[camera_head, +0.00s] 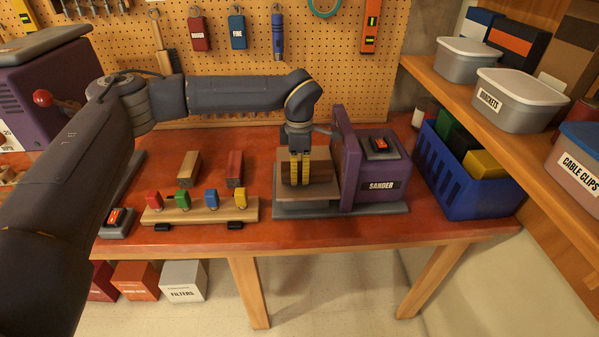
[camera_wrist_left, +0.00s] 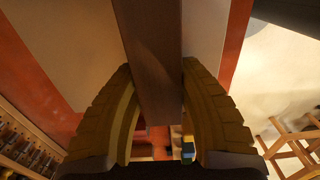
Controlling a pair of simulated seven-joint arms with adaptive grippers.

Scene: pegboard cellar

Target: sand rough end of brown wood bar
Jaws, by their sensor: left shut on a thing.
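The brown wood bar (camera_wrist_left: 152,50) lies between my left gripper's yellow fingers (camera_wrist_left: 157,108) in the left wrist view, running away from the fingers. The purple sander (camera_head: 345,160) is labelled SANDER and stands just right of the gripper, with a red switch (camera_head: 380,143) on top. I cannot tell whether the bar's end touches the sanding face. My right gripper is not in view.
Left of the sander lie a tan bar (camera_head: 187,165) and a red bar (camera_head: 235,166). In front of them is a wooden rack (camera_head: 205,216) with several coloured pieces. A blue crate (camera_head: 468,186) stands right of the sander. A pegboard (camera_head: 225,75) is behind.

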